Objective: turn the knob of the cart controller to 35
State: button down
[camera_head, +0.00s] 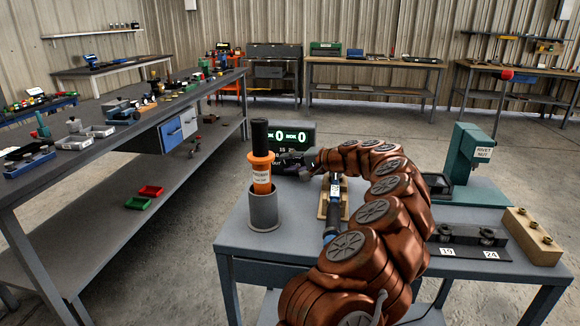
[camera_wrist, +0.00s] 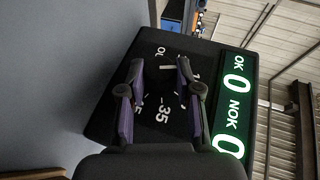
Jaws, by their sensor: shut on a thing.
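The cart controller is a black box with a lit green display (camera_head: 291,135) at the back of the grey cart. In the wrist view its dark dial face (camera_wrist: 110,128) carries white marks, with "35" readable between my fingers and other numbers partly covered. The knob (camera_wrist: 167,67) is a dark shape on that face, with a short white line. My gripper (camera_wrist: 161,65) is shut on the knob, one purple-padded finger on each side. In the head view my gripper (camera_head: 290,162) is against the controller's front. I cannot tell the knob's exact setting.
A grey cup (camera_head: 263,212) holding an orange and black tool (camera_head: 261,165) stands left of my arm. A wooden stand (camera_head: 323,205) with a dark tool is near my arm. A green press (camera_head: 470,165) and a wooden block (camera_head: 535,236) stand at right.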

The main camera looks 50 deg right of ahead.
dwell(0.3)
jog(key=c, duration=0.8)
grip_release()
jog(key=shift+v, duration=3.75)
